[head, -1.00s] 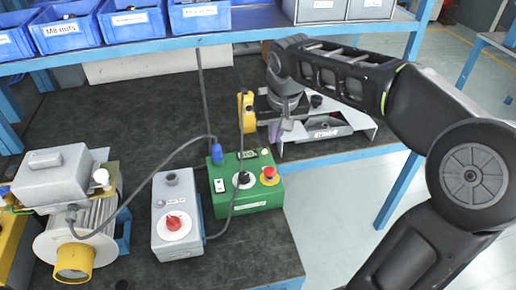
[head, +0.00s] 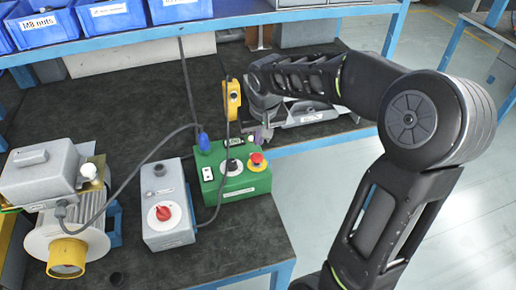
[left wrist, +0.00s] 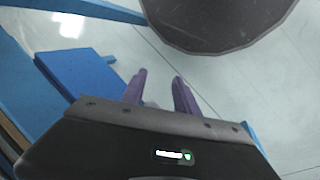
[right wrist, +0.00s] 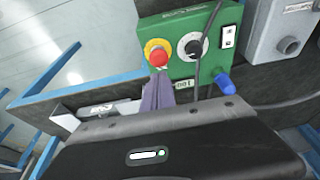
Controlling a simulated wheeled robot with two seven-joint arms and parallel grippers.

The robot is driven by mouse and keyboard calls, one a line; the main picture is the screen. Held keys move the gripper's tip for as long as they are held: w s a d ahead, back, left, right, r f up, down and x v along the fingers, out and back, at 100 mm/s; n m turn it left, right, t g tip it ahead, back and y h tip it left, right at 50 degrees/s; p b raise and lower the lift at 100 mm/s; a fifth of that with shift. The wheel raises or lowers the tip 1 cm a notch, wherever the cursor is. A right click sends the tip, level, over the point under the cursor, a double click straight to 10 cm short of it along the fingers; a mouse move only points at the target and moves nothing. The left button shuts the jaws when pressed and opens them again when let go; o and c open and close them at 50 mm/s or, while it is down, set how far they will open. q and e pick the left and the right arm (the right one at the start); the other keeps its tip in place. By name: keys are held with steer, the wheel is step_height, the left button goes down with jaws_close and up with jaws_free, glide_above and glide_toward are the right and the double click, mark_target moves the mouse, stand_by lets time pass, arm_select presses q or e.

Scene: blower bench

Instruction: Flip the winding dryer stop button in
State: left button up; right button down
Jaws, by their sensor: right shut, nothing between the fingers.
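The green control box (head: 235,183) stands on the bench with a red mushroom button (head: 257,158) on a yellow collar. The button also shows in the right wrist view (right wrist: 158,57), with a black knob (right wrist: 193,46) beside it. The labels are too small to read, so I cannot tell which control is named the winding dryer stop. My right gripper (right wrist: 159,78) is shut and empty, its purple fingertips close to the red button's edge; I cannot tell whether they touch. My left gripper (left wrist: 160,80) is open and empty over the floor, outside the head view.
A grey box with a red knob (head: 160,213) stands left of the green box, and a motor (head: 75,235) further left. Cables hang across the green box. A yellow pendant (head: 232,99) hangs behind it. A grey metal bracket (head: 300,117) lies behind my right gripper. Blue bins (head: 105,14) line the shelf.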

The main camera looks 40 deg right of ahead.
mark_target(257, 156)
steer(key=x, duration=0.3)
steer(key=s+x, duration=0.1)
steer(key=x, duration=0.1)
steer(key=shift+w+a+f+p, duration=0.1)
steer(key=shift+f+p, duration=0.25)
steer(key=shift+f, duration=0.1)
